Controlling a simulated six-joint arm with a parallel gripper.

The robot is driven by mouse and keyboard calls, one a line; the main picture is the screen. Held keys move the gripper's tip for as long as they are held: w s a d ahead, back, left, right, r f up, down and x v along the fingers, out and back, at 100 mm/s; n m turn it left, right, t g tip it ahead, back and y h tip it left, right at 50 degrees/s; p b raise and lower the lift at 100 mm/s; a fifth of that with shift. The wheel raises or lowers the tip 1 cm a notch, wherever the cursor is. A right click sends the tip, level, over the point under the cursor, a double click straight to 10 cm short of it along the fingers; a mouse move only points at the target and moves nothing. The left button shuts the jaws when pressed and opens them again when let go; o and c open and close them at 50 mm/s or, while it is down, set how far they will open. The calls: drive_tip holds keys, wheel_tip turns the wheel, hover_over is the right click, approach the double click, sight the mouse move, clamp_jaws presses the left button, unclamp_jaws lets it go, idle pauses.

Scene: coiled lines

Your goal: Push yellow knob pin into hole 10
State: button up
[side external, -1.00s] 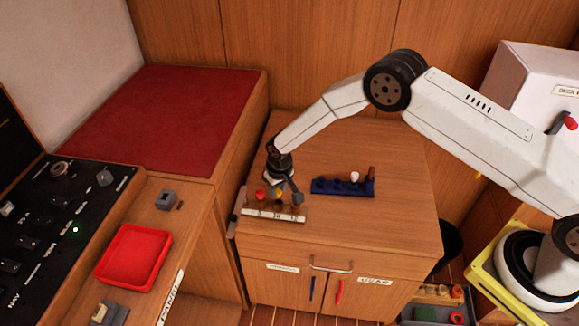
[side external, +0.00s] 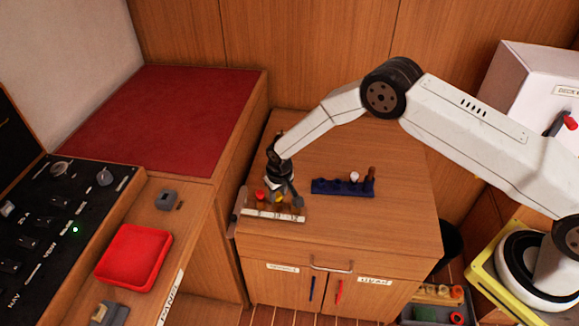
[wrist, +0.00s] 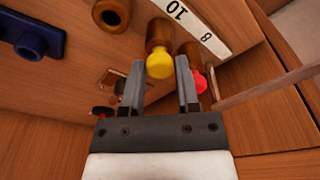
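The yellow knob pin (wrist: 160,62) stands on a brown wooden cylinder beside the white strip marked 10 (wrist: 175,8) in the wrist view. How deep it sits in the hole cannot be told. My gripper (wrist: 160,65) has its two grey fingers apart on either side of the yellow knob, with small gaps showing between. In the side view my gripper (side external: 284,194) is low over the wooden rack and partly covers it; the yellow knob (side external: 279,197) shows beside its fingers. A red knob (wrist: 200,82) is close by the right finger.
A blue rack (side external: 335,188) with a white knob and a brown post stands to the right on the cabinet top. An empty wooden cylinder (wrist: 112,14) is near the yellow one. The cabinet top (side external: 370,220) is clear at right. A red tray (side external: 133,256) lies on the left console.

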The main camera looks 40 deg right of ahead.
drive_tip(key=o, duration=0.7)
drive_tip(key=shift+r, duration=2.5)
drive_tip(key=shift+s+r, duration=0.1)
drive_tip(key=shift+r, duration=0.7)
wheel_tip(320, 180, up, 6)
drive_tip(key=shift+s, duration=0.4)
drive_tip(key=shift+r, duration=0.15)
